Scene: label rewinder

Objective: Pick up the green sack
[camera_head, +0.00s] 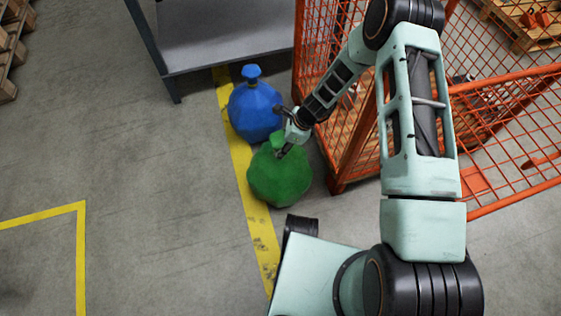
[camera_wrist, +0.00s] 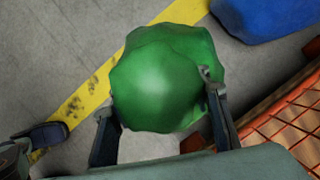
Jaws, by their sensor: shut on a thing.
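The green sack (camera_head: 280,178) stands on the floor by the yellow line in the head view, with its tied neck at the top. My gripper (camera_head: 284,146) is at the neck from above and is shut on it. In the wrist view the green sack (camera_wrist: 165,80) fills the middle, with the fingers of my gripper (camera_wrist: 165,130) on either side of its near part. I cannot tell whether the sack's base is clear of the floor.
A blue sack (camera_head: 256,108) stands just behind the green one, and it also shows in the wrist view (camera_wrist: 270,15). An orange mesh cage (camera_head: 348,150) is close on the right. A grey metal table (camera_head: 220,45) is at the back. The floor (camera_head: 150,180) on the left is clear.

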